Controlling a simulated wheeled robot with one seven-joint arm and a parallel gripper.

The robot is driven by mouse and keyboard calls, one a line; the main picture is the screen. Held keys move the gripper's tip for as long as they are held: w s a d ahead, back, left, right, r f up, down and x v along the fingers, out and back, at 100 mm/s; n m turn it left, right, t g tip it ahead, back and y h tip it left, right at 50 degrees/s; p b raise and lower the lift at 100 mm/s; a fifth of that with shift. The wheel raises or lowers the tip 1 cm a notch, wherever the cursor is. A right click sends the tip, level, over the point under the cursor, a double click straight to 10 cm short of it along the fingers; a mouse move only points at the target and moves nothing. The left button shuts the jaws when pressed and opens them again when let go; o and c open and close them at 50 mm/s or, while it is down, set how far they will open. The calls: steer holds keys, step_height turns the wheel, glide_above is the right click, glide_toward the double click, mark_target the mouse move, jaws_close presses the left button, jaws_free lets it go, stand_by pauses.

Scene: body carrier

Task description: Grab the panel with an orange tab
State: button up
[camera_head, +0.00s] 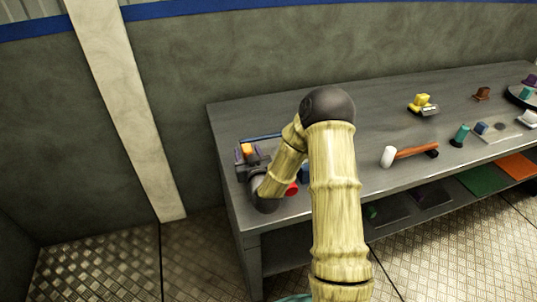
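A small orange tab (248,150) shows at the left end of the grey table (240,119), with a purple patch beside it. The panel under it is mostly hidden by my arm, and only a thin blue edge (262,138) shows behind. My gripper (247,168) is a grey shape at the end of my arm, close to the orange tab in the picture. Its fingers are too small and dark to make out, so I cannot tell whether it touches or holds anything.
Red (291,189) and blue (305,174) pieces show beside my arm. A hammer (410,153), a yellow toy vehicle (422,104) and a pale panel with a blue block (482,128) lie to the right. Green (480,179) and orange (518,166) panels lie on the lower shelf.

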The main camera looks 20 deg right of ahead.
steer(key=shift+a, duration=0.2)
jaws_close()
steer(key=shift+r, duration=0.1)
steer(key=shift+a+r, duration=0.1)
steer(key=shift+r, duration=0.05)
steer(key=shift+w+r, duration=0.1)
steer(key=shift+r, duration=0.1)
step_height(320, 180, up, 9)
steer(key=shift+r, duration=0.15)
stand_by(0.6)
